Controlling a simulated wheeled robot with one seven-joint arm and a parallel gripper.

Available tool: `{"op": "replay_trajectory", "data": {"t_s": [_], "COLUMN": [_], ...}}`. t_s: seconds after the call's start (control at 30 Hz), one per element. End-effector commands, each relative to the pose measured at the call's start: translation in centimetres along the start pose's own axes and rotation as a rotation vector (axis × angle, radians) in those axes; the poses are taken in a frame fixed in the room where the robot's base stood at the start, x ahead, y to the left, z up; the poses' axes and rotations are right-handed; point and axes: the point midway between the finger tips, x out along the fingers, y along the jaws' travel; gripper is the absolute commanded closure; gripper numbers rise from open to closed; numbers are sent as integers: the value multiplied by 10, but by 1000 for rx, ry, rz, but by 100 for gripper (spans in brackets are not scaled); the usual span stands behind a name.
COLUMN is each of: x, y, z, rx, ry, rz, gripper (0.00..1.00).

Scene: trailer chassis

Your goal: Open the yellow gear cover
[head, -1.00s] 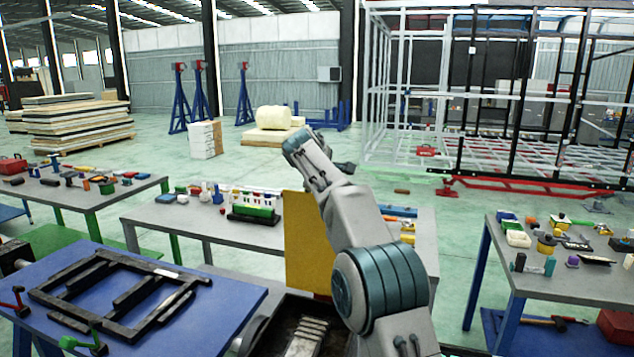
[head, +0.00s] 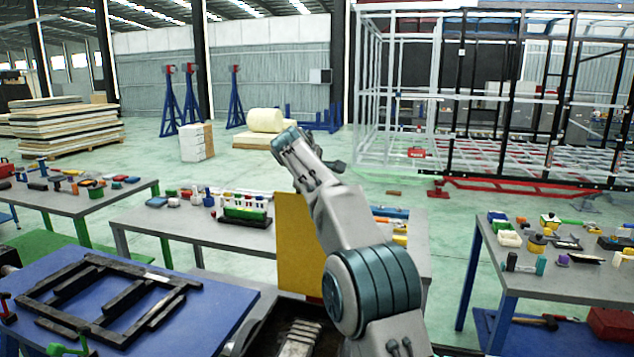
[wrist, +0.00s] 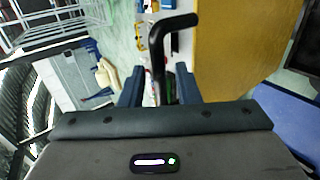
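The yellow gear cover (head: 297,245) stands upright as a flat panel in the head view, partly hidden behind my arm. Below it, a dark housing shows pale metal parts inside. In the wrist view the yellow cover (wrist: 245,45) fills the upper right. A black bent handle (wrist: 156,48) runs toward the cover's edge. My gripper (wrist: 158,82) has its two blue fingers apart, one on each side of the handle's long part; a gap shows beside the handle, and I cannot tell whether either finger touches it.
A blue table (head: 215,312) with a black metal frame (head: 100,300) stands at left. A grey table (head: 160,226) with small items is behind the cover. Another tool table (head: 495,265) stands at right. Green floor is free between the back tables and the right table.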

Motion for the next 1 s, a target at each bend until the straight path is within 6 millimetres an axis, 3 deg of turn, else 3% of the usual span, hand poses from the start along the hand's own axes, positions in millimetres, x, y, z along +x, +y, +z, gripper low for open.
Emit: {"op": "replay_trajectory", "data": {"t_s": [0.3, 0.5, 0.7, 1.0], "x": [-70, -107, -122, -124], "y": [-2, -1, -1, 0], "z": [0, 0, 0, 0], "rx": [0, 0, -1, 0], "ry": [4, 2, 0, 0], "rz": [3, 2, 1, 1], "gripper": [70, 70, 70, 70]}}
